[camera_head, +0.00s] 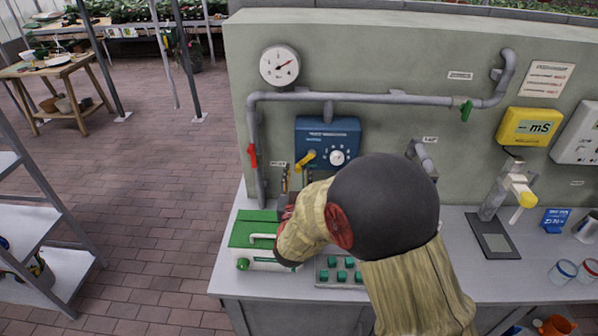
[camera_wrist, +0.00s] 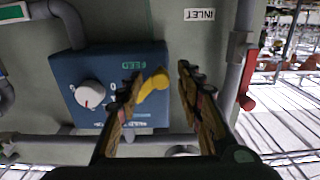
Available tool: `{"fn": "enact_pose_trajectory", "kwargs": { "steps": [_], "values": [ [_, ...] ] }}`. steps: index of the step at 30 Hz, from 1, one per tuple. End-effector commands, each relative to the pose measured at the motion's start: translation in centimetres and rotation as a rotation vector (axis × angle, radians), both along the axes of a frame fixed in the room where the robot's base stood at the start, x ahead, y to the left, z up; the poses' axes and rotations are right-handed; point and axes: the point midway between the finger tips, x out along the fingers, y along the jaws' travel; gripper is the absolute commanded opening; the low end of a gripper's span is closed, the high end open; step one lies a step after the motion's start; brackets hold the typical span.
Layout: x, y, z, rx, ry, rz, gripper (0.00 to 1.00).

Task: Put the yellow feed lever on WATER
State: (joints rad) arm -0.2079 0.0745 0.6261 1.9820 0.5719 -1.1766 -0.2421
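The yellow feed lever (camera_head: 305,160) sits on the left part of the blue dosing box (camera_head: 328,133) on the wall panel, tilted down to the left in the head view. In the wrist view the yellow lever (camera_wrist: 153,84) shows between my fingertips, closer to the left finger, beside a green FEED label (camera_wrist: 140,63). My gripper (camera_wrist: 160,80) is open, with a gap on the lever's right side. Whether the left finger touches the lever I cannot tell. In the head view my gripper (camera_head: 288,185) is just below the lever, partly hidden by my arm. A WATER mark is not readable.
A white dial (camera_wrist: 90,94) is on the same box. A grey pipe with a red valve handle (camera_head: 252,155) runs to the left. On the bench below are a green-topped case (camera_head: 255,228) and a green-button panel (camera_head: 335,276). A yellow meter (camera_head: 528,127) is at right.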

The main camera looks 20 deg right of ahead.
Motion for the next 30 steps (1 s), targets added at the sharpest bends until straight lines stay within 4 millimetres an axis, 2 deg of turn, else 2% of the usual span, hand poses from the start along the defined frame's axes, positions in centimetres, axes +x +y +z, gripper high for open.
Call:
{"fn": "enact_pose_trajectory", "kwargs": {
  "steps": [6, 15, 30],
  "values": [
    [1.9, -0.6, 0.0, 0.001, -0.001, 0.000, 0.36],
    [2.1, -0.7, 0.1, 0.000, 0.000, 0.001, 0.36],
    [2.1, -0.6, 0.1, 0.000, 0.000, 0.002, 0.09]
  ]
}}
